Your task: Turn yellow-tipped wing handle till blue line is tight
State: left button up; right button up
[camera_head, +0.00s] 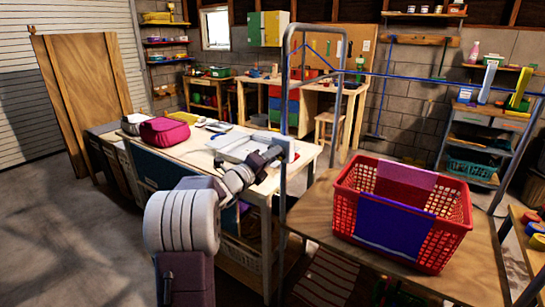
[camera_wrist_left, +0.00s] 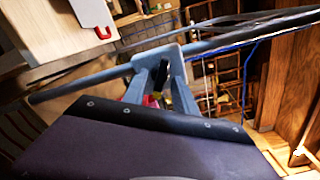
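The blue line (camera_head: 440,76) runs from the grey tube frame (camera_head: 284,120) to the right edge in the head view. In the left wrist view the blue line (camera_wrist_left: 228,49) hangs past a grey bar (camera_wrist_left: 75,89) with a forked blue-grey bracket (camera_wrist_left: 168,57). A small dark piece with a yellowish tip (camera_wrist_left: 186,99) shows beside the bracket; I cannot tell surely that it is the wing handle. My left gripper (camera_head: 274,157) is left of the frame, over the workbench; its fingers are too small to read. My right gripper is out of view.
A red laundry basket (camera_head: 455,232) with purple cloth stands on a wooden table (camera_head: 316,209). The white workbench (camera_head: 190,148) holds a pink bundle (camera_head: 164,130) and a pale tray (camera_head: 232,145). Shelves (camera_head: 478,120) stand at the right. Open floor (camera_head: 70,235) lies at the left.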

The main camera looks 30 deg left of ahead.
pick_arm(q)
jog(key=shift+w, duration=0.25)
grip_shut()
